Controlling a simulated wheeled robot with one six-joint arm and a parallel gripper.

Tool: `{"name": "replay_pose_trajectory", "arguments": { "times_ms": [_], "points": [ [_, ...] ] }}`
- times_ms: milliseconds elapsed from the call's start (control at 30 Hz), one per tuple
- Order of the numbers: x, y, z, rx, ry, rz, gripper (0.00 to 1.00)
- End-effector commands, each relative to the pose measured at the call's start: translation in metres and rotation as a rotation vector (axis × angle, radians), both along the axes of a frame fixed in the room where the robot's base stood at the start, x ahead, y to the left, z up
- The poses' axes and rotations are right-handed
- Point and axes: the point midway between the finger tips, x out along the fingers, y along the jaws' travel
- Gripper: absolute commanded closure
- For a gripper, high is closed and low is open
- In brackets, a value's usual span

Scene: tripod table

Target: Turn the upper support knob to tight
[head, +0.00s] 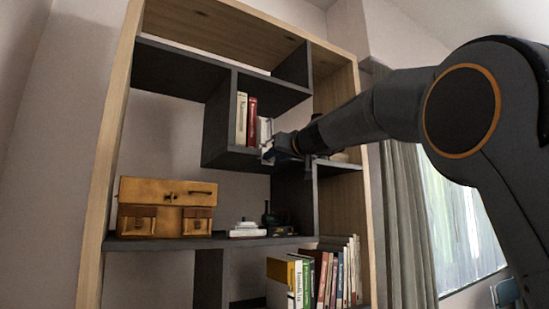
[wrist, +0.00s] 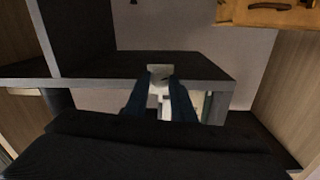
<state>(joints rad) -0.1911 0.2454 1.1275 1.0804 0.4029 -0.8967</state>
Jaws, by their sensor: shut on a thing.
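My gripper (head: 268,153) is by the lower edge of the raised dark cubby in the head view, close to a pale book. In the wrist view, its two dark blue fingers (wrist: 161,82) are shut on a small pale thing (wrist: 160,70). Only part of that thing shows between the fingers, and I cannot tell what it is. I cannot make out a tripod or a support knob in either view.
A tall shelf unit with a light wood frame (head: 104,165) surrounds the gripper. The dark cubby holds a red book (head: 251,121). A wooden box (head: 165,192) stands on the shelf below. Several books stand lower right. A curtain (head: 408,215) hangs at right.

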Motion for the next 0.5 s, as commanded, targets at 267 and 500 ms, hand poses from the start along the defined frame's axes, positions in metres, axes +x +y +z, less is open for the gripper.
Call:
{"name": "replay_pose_trajectory", "arguments": {
  "times_ms": [267,500],
  "points": [
    [0.0000,-0.0002,0.0002,0.068,0.047,0.000,0.99],
    [0.0001,-0.0004,0.0003,0.219,0.149,0.000,0.99]
  ]
}}
